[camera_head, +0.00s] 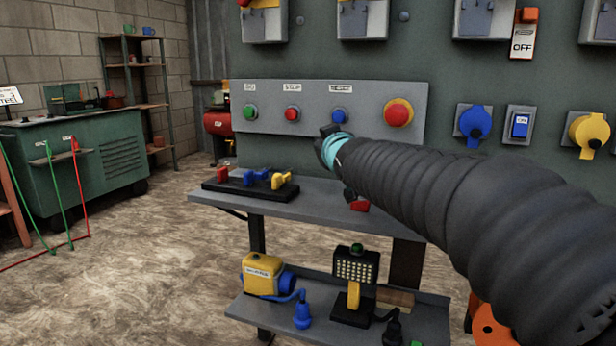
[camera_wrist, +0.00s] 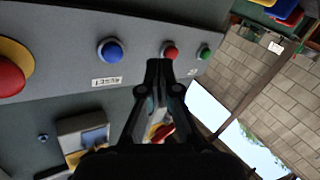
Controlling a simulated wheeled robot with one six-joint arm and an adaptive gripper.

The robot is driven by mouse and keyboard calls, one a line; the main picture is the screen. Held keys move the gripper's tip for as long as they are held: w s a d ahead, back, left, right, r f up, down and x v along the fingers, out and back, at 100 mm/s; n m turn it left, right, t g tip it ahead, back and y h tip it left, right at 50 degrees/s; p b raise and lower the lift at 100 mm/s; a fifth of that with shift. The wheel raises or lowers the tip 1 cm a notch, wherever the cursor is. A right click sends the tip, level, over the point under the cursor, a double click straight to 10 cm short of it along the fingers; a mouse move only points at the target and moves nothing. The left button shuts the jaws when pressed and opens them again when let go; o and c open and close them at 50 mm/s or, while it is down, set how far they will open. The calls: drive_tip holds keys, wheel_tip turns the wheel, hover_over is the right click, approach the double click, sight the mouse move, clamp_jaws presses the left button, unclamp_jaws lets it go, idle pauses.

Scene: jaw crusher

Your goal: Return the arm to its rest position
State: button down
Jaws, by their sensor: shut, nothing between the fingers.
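My arm, in a dark ribbed sleeve with a light blue ring near its end, reaches in from the right in the head view. Its end is in front of the button panel (camera_head: 262,96), near the blue button (camera_head: 338,115). The fingers are mostly hidden there. In the wrist view my gripper (camera_wrist: 160,68) is shut with nothing between its fingertips. Beyond it the panel shows with the blue button (camera_wrist: 110,50), the red button (camera_wrist: 169,51) and the green button (camera_wrist: 204,52). I cannot tell whether the fingertips touch the panel.
Below the arm is a shelf (camera_head: 330,200) with a black rack (camera_head: 240,190) of coloured padlock-like pieces. A lower shelf (camera_head: 420,318) holds a yellow device (camera_head: 262,272) and a lamp (camera_head: 355,285). A red emergency button (camera_head: 397,113) is close above the arm. Open floor lies left.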

drive_tip(key=s+d+f+m+g+h+p, duration=0.1)
drive_tip(key=s+d+f+m+g+p, duration=0.1)
drive_tip(key=s+f, duration=0.5)
drive_tip(key=s+d+f+m+g+h+p, duration=0.1)
drive_tip(key=s+d+f+g, duration=0.4)
drive_tip(key=s, duration=1.3)
drive_tip(key=s+d+f+m+g+h+p, duration=0.1)
drive_tip(key=s+d+f+m+g+p, duration=0.2)
drive_tip(key=s, duration=1)
wheel_tip(320, 180, down, 6)
drive_tip(key=d+g, duration=0.1)
drive_tip(key=d, duration=0.2)
drive_tip(key=shift+s+h, duration=0.2)
drive_tip(key=shift+h, duration=0.1)
drive_tip(key=shift+r, duration=0.15)
